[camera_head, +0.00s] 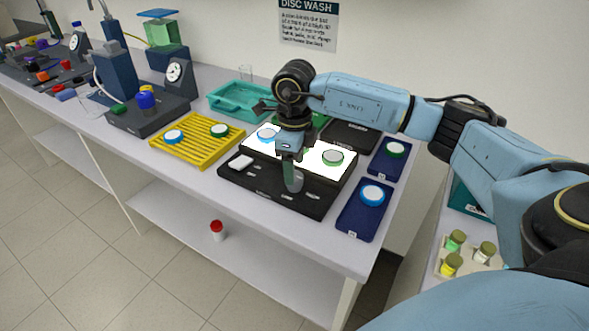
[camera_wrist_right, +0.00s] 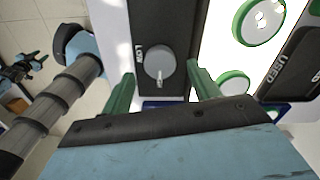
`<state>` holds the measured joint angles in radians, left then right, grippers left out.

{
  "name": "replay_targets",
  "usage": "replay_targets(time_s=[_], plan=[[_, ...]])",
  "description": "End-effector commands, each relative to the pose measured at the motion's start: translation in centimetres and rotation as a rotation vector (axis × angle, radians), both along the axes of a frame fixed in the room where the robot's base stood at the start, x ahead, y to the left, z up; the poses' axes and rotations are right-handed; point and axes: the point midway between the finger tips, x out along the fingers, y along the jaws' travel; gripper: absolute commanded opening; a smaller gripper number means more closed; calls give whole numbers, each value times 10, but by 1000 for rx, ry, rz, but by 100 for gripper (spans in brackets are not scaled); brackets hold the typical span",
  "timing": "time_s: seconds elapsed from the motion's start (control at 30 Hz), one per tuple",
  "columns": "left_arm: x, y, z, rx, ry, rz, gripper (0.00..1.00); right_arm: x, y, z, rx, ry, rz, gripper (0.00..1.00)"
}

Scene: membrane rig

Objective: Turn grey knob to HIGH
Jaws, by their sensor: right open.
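The grey knob (camera_wrist_right: 159,62) sits on a black panel (camera_wrist_right: 148,18), with the word LOW printed to its left in the right wrist view. Its pale pointer mark points toward the bottom of that view, not at LOW. No HIGH label is readable. My right gripper (camera_wrist_right: 160,72) is open, with one green finger on each side of the knob. Gaps show between the fingers and the knob, so it does not look gripped. In the head view the right gripper (camera_head: 290,172) points down over the front of the black rig (camera_head: 255,191). My left gripper is not in view.
A lit white plate (camera_head: 311,159) with discs lies behind the knob. Blue trays (camera_head: 352,224) with discs stand to the right. A yellow rack (camera_head: 184,152) and a teal tray (camera_head: 222,104) are to the left. Bare bench lies along the front edge.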

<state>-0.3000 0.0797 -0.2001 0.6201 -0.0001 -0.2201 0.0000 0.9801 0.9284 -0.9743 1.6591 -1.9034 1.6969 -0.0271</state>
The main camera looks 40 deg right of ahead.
Motion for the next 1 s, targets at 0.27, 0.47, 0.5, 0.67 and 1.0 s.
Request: replay_targets(time_s=[0.27,0.47,0.5,0.67,1.0], plan=[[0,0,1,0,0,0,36,1,0,66,1,-6,1,61],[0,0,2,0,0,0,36,1,0,98,0,-4,0,61],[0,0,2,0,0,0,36,1,0,101,0,-3,0,61],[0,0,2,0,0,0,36,0,0,109,1,-1,1,61],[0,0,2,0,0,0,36,0,0,109,0,0,1,61]])
